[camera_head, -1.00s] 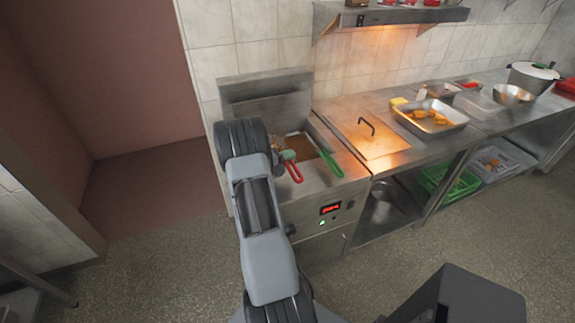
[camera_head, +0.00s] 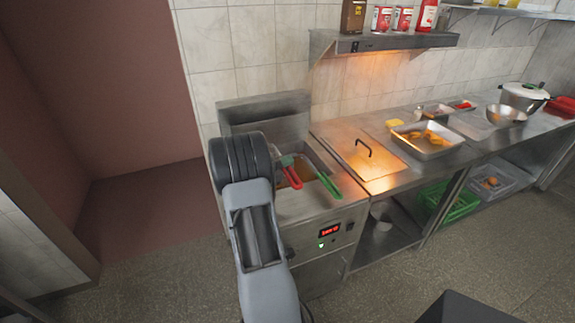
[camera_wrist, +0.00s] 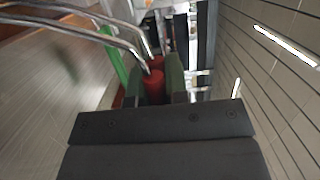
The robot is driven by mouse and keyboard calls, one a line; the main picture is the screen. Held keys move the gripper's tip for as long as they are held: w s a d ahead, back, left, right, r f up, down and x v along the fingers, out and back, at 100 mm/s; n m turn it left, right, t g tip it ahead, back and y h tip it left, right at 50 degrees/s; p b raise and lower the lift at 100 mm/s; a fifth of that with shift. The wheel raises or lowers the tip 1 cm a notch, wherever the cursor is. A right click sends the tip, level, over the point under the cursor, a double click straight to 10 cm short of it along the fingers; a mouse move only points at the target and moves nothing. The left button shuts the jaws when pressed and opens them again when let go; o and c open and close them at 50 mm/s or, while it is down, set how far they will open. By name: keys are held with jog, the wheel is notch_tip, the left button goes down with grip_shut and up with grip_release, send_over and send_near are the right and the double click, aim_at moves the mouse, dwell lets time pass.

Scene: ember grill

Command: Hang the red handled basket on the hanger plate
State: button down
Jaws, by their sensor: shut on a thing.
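The red handle (camera_head: 292,178) of the basket shows just past my wrist in the head view, above the left part of the fryer's (camera_head: 320,215) well. In the wrist view my gripper (camera_wrist: 155,85) is shut on the red handle (camera_wrist: 153,84), with a finger on each side. Bent metal wires run from the handle to the upper left there. The basket's body is mostly hidden by my arm. An upright steel plate (camera_head: 265,108) stands behind the fryer; I cannot make out any hooks on it.
A green handle (camera_head: 329,186) of another basket lies over the fryer's right side, close to the red one. A steel counter with a lid (camera_head: 372,160) and a food tray (camera_head: 428,144) adjoins on the right. A shelf (camera_head: 385,40) hangs above. Floor at left is clear.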

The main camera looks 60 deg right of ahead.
notch_tip(320, 180, up, 8)
jog(key=p, duration=0.7)
jog(key=shift+r, duration=0.25)
notch_tip(320, 180, up, 5)
jog(key=shift+r+p, duration=0.2)
jog(key=shift+p, duration=0.15)
jog(key=b, duration=0.3)
jog(key=s+b, duration=0.1)
jog(key=b, duration=0.2)
jog(key=shift+a+f, duration=0.15)
jog(key=shift+a, duration=0.1)
jog(key=shift+w, duration=0.1)
